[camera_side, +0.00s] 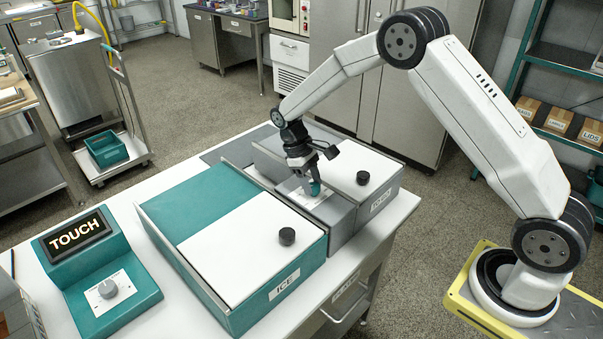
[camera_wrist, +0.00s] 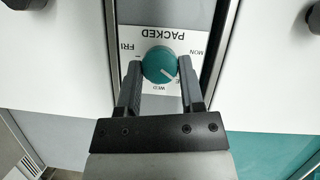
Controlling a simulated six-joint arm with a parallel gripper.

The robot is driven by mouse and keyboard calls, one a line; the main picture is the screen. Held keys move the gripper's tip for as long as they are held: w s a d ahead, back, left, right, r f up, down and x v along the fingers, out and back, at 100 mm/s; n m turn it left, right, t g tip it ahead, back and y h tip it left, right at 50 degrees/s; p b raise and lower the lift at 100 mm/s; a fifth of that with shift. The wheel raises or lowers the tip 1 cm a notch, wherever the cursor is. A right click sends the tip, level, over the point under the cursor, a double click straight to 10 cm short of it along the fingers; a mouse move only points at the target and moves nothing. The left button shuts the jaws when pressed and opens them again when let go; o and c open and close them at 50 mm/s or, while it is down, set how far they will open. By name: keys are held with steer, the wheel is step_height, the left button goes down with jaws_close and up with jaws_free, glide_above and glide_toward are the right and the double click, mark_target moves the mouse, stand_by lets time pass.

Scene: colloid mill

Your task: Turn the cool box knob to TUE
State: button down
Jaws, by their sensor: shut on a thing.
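The cool box knob (camera_wrist: 160,65) is a round teal knob on a white plate headed PACKED, on the grey panel between two lids. It also shows in the side view (camera_side: 315,188). My gripper (camera_wrist: 160,75) is shut on the knob, one finger on each side. In the wrist view the plate reads MON at upper right, FRI at upper left and WED below the knob. A small pale mark on the knob points to the lower right, towards a label mostly hidden by the right finger. The left finger hides part of the plate too.
A white lid with a black knob (camera_side: 287,236), on the box marked ICE, lies left of my gripper. Another black lid knob (camera_side: 362,178) is on the right. A teal TOUCH console (camera_side: 97,262) with a grey dial stands at the table's left.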

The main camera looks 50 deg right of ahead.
steer(key=shift+m+y, duration=0.4)
steer(key=shift+m, duration=0.7)
steer(key=shift+c, duration=1.1)
jaws_free()
steer(key=v, duration=0.7)
steer(key=shift+r, duration=0.4)
steer(key=shift+w, duration=0.1)
steer(key=s+a+t, duration=0.2)
steer(key=s+t, duration=0.5)
steer(key=s, duration=1.3)
steer(key=shift+s+a+f, duration=0.15)
steer(key=shift+s+a, duration=0.1)
steer(key=shift+a, duration=0.1)
